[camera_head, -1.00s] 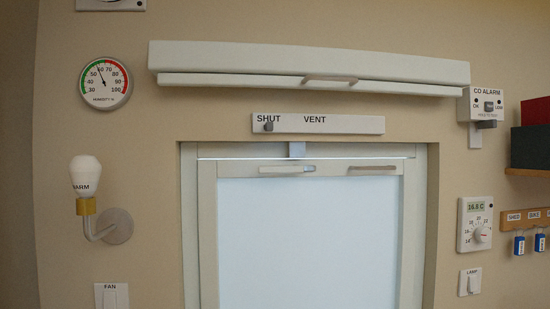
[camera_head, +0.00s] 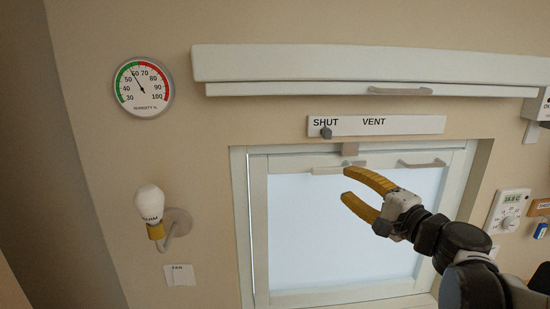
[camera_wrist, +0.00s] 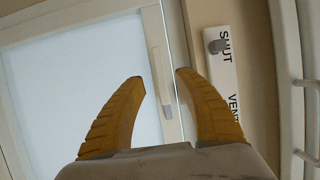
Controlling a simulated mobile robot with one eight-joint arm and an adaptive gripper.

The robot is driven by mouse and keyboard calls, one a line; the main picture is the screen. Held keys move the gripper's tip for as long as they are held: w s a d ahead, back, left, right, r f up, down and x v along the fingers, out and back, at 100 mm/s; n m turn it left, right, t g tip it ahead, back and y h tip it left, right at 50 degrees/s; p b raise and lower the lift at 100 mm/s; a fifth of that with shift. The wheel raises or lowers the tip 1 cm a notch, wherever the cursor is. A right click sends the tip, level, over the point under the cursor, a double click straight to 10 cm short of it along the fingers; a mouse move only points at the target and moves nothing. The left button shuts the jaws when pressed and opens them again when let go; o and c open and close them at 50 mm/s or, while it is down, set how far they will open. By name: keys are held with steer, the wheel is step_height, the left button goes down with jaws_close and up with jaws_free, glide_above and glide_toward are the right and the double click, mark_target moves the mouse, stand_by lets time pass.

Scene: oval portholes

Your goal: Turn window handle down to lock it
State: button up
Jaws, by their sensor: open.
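The window handle (camera_head: 330,170) is a pale lever lying roughly level on the top rail of the white window sash (camera_head: 385,168). It sits below a small grey block (camera_head: 350,149) on the frame. My gripper (camera_head: 347,185), with yellow fingers, is open and empty just in front of the window, its tips overlapping the handle area in the head view. In the wrist view the handle (camera_wrist: 159,70) shows beyond and between the two open fingertips (camera_wrist: 160,78). I cannot tell the exact gap; no grip on it is visible.
A strip marked SHUT and VENT with a grey slider knob (camera_head: 326,132) is above the window, the knob at SHUT. A second bar handle (camera_head: 422,163) is on the sash to the right. A white blind box (camera_head: 330,65) juts out above. A bulb lamp (camera_head: 149,205) is at left.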

mark_target(327, 172)
steer(key=p+x, duration=0.1)
steer(key=x, duration=0.9)
steer(key=shift+s, duration=0.1)
jaws_close()
